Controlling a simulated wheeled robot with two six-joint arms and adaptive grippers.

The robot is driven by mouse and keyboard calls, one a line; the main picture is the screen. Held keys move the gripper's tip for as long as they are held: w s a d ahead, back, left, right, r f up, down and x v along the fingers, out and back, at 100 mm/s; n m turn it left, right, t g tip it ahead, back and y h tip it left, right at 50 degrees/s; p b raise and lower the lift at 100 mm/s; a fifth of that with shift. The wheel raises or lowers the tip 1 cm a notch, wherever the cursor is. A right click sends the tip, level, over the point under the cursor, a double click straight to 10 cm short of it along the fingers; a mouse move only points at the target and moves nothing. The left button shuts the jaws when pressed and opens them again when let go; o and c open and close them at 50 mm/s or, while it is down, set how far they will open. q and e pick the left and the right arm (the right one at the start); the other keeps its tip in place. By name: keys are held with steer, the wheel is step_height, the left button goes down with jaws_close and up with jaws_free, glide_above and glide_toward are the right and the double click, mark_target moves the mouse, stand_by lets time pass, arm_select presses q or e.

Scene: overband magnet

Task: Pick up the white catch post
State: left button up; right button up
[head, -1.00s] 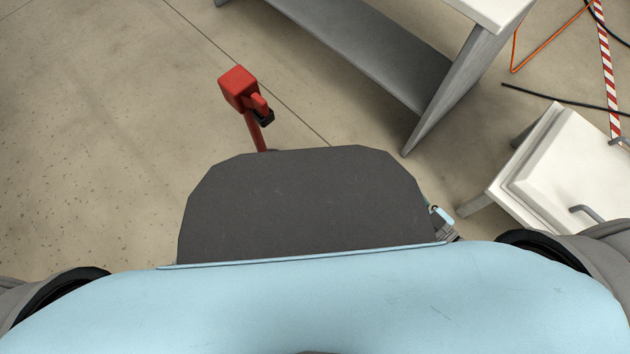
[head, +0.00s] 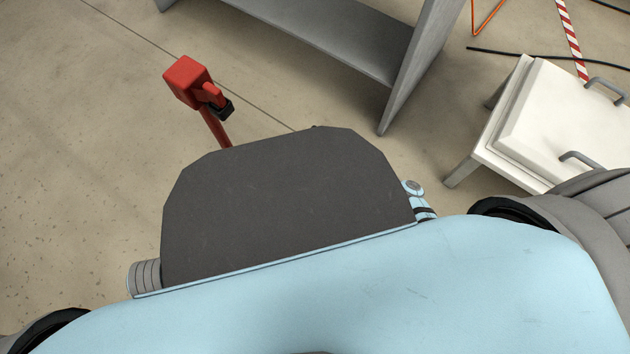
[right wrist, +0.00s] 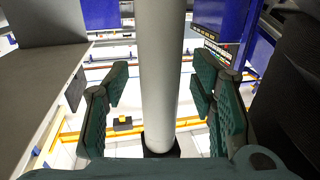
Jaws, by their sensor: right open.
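A pale, round, upright post (right wrist: 163,45) with a black foot runs down the middle of the right wrist view; it looks like the white catch post. My right gripper (right wrist: 160,88) is open, with its green-padded fingers on either side of the post in the picture. A gap shows between the post and the pads on both sides. I cannot tell how deep the post stands between the fingers. The post is not seen in the head view, and neither gripper shows there.
In the head view a red post with a box head (head: 188,82) stands on the floor ahead. A grey bench (head: 340,40) is behind it, and a white lidded box with handles (head: 560,120) is at right. Open floor lies at left. A grey panel (right wrist: 45,85) is left in the wrist view.

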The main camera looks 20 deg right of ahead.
jaws_close()
steer(key=shift+w+r, duration=0.1)
steer(key=shift+r, duration=0.05)
steer(key=shift+r, duration=0.1)
stand_by(0.3)
